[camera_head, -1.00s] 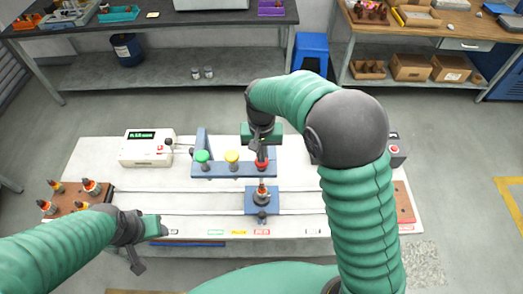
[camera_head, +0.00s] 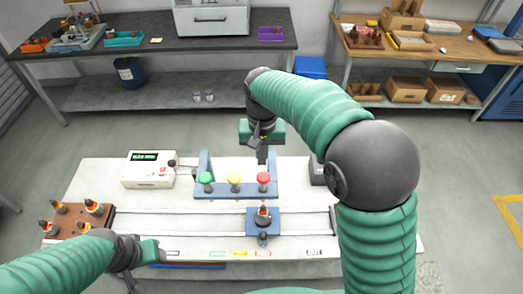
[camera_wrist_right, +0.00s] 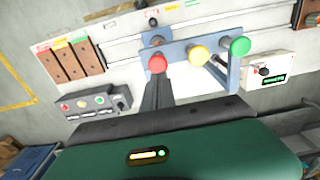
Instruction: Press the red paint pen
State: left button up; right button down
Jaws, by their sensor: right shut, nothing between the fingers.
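The red paint pen (camera_head: 263,178) stands at the right end of a blue rack (camera_head: 222,194), beside the yellow pen (camera_head: 234,179) and the green pen (camera_head: 205,178). An armature (camera_head: 263,215) sits on a blue carriage in front of and below the red pen. My right gripper (camera_head: 262,157) is shut and empty, just behind and above the red pen. In the right wrist view its fingers (camera_wrist_right: 157,88) point at the red pen (camera_wrist_right: 157,63) with the cap uncovered; contact is not seen. My left gripper (camera_head: 136,268) hovers at the front left edge; its jaws are unclear.
A white box with a green display (camera_head: 148,170) stands at the left of the white table (camera_head: 120,222). A brown rack (camera_head: 72,222) with several armatures is at the far left. My right arm hides the table's right side.

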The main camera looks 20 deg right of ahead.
pick_arm(q)
jog(key=shift+w+d+f, duration=0.35)
jog(key=shift+w+d, duration=0.05)
jog(key=shift+d, duration=0.05)
pick_arm(e)
jog(key=r, duration=0.2)
jog(key=d+r, duration=0.1)
jog(key=shift+w, duration=0.4)
pick_arm(q)
jog(key=shift+s+a, duration=0.1)
jog(key=shift+s, duration=0.05)
pick_arm(e)
jog(key=shift+s+a, duration=0.15)
jog(key=shift+s, duration=0.05)
pick_arm(q)
jog(key=s+b+x, duration=0.2)
jog(key=b+x, duration=0.9)
jog(key=b, duration=0.1)
jog(key=shift+s+a+f, duration=0.2)
jog(key=shift+f, duration=0.4)
pick_arm(e)
jog(key=s+d+f+n+t, duration=0.1)
jog(key=s+d+f, duration=0.1)
jog(key=s+f, duration=0.6)
jog(key=s+d+f+n+t, duration=0.1)
jog(key=s+f, duration=0.6)
jog(key=f, duration=0.9)
jog(key=shift+s+d+f+n, duration=0.2)
jog(key=shift+s+d+n, duration=0.2)
jog(key=shift+d+n, duration=0.35)
